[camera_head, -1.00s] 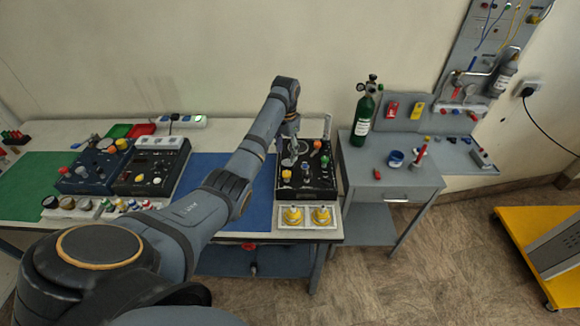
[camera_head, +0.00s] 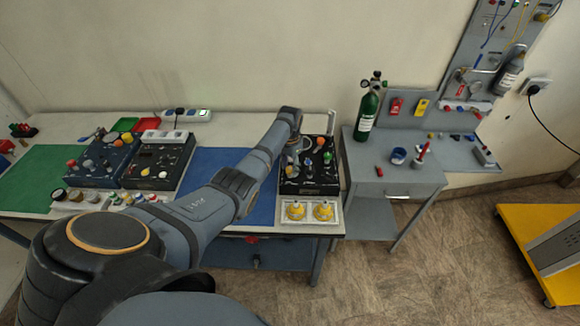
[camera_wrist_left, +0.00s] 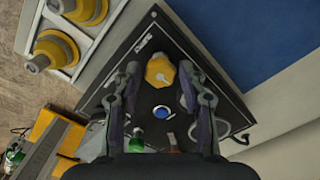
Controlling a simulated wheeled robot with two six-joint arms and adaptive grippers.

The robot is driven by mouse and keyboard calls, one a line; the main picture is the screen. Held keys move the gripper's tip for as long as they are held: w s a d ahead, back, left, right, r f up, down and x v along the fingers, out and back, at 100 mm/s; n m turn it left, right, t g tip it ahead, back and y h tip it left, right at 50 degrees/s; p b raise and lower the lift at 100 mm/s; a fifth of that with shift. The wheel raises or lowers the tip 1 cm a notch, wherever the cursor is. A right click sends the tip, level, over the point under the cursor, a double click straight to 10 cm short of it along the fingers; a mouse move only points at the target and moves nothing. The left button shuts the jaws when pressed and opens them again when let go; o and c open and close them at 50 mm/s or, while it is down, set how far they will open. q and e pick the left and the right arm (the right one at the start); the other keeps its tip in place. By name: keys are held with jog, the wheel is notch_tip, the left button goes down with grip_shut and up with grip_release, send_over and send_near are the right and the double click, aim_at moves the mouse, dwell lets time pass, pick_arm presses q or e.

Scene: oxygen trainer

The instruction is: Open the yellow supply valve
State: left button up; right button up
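The yellow supply valve knob (camera_wrist_left: 160,72) stands on the black trainer panel (camera_wrist_left: 222,82), which also shows in the head view (camera_head: 308,187). My left gripper (camera_wrist_left: 159,70) is open above the panel. In the left wrist view its fingertips lie on either side of the yellow knob, with gaps visible. I cannot tell whether the fingertips are level with the knob. A blue knob (camera_wrist_left: 162,112) sits between the fingers nearer the palm. In the head view my left gripper (camera_head: 293,152) partly covers the panel's left side. My right gripper is not in view.
A white tray with two yellow fittings (camera_head: 296,211) lies in front of the panel. A green knob (camera_head: 327,157) and an orange knob (camera_head: 320,141) stand on the panel. A blue mat (camera_head: 222,165) is left, and a green cylinder (camera_head: 369,110) stands on the grey side table.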

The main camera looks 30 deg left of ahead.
pick_arm(q)
grip_shut()
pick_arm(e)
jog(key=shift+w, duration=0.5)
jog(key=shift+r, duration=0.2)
pick_arm(q)
jog(key=n+p, duration=0.2)
jog(key=n, duration=0.2)
jog(key=shift+r, duration=0.15)
jog(key=n+p, duration=0.1)
jog(key=n, duration=0.4)
jog(key=shift+n, duration=0.3)
jog(key=n+p, duration=0.1)
jog(key=n, duration=0.2)
jog(key=shift+n, duration=0.3)
jog(key=n, duration=0.3)
jog(key=shift+p, duration=0.35)
jog(key=n, duration=0.4)
jog(key=shift+n+p, duration=0.3)
jog(key=shift+n, duration=1.4)
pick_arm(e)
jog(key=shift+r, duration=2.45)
pick_arm(q)
jog(key=shift+n, duration=0.3)
